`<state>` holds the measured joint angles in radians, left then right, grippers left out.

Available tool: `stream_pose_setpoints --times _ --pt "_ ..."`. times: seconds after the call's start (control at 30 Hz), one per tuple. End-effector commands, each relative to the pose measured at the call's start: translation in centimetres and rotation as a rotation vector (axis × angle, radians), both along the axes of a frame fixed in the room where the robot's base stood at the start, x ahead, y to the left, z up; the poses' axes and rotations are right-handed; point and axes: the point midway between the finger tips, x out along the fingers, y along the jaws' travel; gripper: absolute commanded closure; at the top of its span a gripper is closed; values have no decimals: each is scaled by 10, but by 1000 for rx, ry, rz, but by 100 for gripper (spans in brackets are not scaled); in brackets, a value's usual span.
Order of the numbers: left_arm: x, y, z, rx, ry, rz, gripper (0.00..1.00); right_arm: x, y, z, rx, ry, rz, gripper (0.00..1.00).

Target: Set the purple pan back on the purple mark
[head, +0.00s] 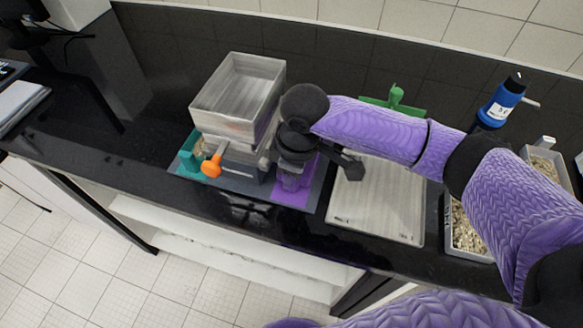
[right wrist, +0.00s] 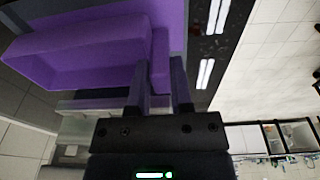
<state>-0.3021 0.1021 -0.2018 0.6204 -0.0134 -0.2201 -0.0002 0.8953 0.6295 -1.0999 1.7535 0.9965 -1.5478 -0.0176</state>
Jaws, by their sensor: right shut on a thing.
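The purple pan (head: 288,181) is at the right end of the grey stand, beside the stack of grey sieve boxes (head: 238,95). It also shows in the right wrist view (right wrist: 85,52) as a deep purple tray. My right gripper (head: 298,162) comes down over it and is shut on its edge tab, between the two fingers (right wrist: 160,85). The purple mark (head: 296,197) shows below and around the pan. I cannot tell whether the pan touches the mark. My left gripper is not in view.
A teal pan (head: 188,160) and an orange knob (head: 211,167) are at the left of the stand. A grey board (head: 380,205) lies to the right, with a green piece (head: 396,98) behind. A blue bottle (head: 499,103) and grain trays (head: 465,232) stand further right.

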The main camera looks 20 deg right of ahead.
Motion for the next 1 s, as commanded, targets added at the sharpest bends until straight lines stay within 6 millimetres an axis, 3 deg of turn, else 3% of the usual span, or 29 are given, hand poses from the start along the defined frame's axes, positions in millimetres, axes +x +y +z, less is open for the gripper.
stream_pose_setpoints --times 0.3,0.33,0.5,0.83,1.0 --pt "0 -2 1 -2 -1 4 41 0 0 -8 0 -1 0 100" --pt "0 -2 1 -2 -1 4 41 0 0 -8 -1 -1 0 69" --pt "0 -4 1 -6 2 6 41 0 0 -7 -1 -1 0 38" --pt "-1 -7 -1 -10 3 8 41 1 0 1 0 -3 2 38" --pt "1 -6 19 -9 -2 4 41 -3 -3 52 2 -5 1 38"
